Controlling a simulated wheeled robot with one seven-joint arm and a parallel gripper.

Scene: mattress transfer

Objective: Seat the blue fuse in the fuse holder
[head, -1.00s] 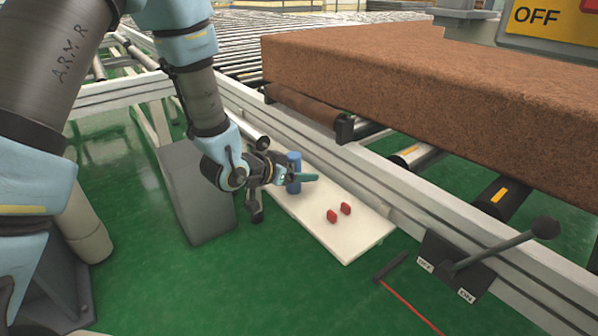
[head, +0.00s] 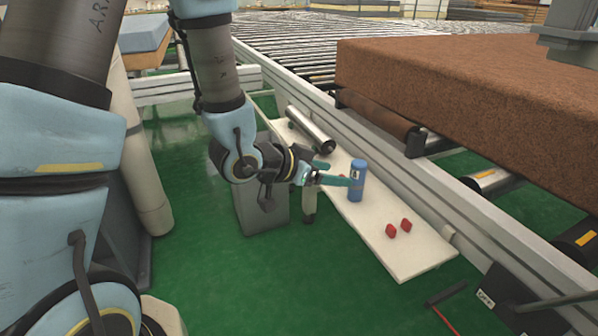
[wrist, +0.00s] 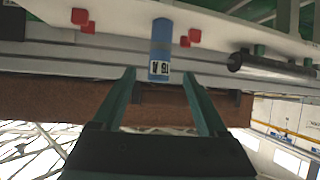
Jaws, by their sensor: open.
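The blue fuse (head: 357,182) is a blue cylinder standing upright on the white board (head: 410,262). In the wrist view the fuse (wrist: 161,40) shows a white label and lies between two pairs of red pieces, nearer the right pair (wrist: 190,38). The other red pair (head: 398,228) stands on the board towards its near end; no part is clearly marked as the fuse holder. My gripper (head: 338,173) is open and empty, just left of the fuse. In the wrist view the fuse is just beyond my spread fingertips (wrist: 158,74).
A metal roller (head: 311,130) lies along the board's far part. A white rail and a brown mattress (head: 470,85) on the conveyor are to the right. A grey box (head: 262,212) stands below my wrist. A black lever stands at the lower right.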

